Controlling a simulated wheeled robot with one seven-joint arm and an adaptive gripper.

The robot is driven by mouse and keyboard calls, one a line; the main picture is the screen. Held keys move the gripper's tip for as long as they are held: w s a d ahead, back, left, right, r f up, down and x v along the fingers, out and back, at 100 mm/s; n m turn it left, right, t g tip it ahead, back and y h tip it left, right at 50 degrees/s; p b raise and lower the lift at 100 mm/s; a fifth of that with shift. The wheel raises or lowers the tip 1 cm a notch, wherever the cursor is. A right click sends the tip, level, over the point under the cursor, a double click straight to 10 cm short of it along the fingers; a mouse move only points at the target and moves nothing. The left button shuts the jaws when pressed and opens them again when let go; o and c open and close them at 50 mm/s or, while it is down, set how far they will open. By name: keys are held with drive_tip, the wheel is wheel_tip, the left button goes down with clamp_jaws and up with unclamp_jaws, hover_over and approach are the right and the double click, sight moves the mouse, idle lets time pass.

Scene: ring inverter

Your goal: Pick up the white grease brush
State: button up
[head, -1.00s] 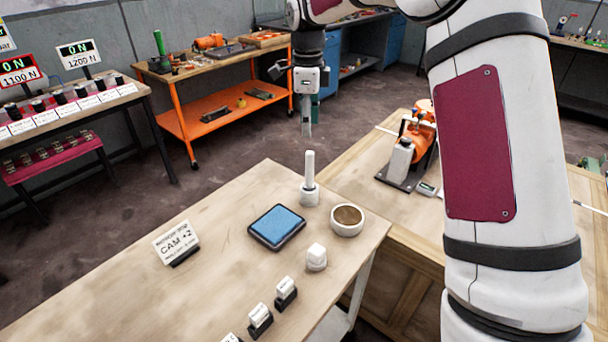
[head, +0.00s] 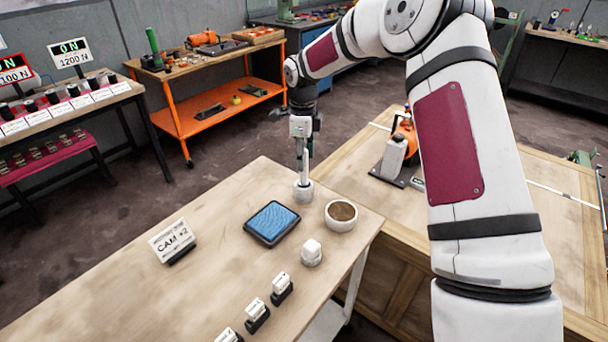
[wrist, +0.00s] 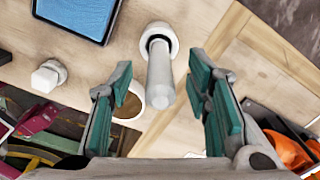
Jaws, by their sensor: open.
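The white grease brush (head: 304,174) stands upright in a round white holder (head: 304,191) near the far corner of the wooden table. In the wrist view the brush handle (wrist: 160,80) points toward the camera, with the holder's dark opening around its base. My gripper (head: 303,158) is directly above and around the upper handle in the head view. In the wrist view my gripper (wrist: 163,100) is open, with one teal-padded finger on each side of the handle and a gap on both sides. The brush's lower end is hidden in the holder.
A blue pad (head: 272,222), a round brown-filled bowl (head: 341,215) and a small white knob-like piece (head: 312,253) stand close by. A CAM +2 sign (head: 173,241) stands to the left. A wooden crate-like bench (head: 480,215) with an orange machine adjoins at the right.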

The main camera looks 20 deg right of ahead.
sight(303, 183)
drive_tip(key=shift+f, duration=1.6)
clamp_jaws()
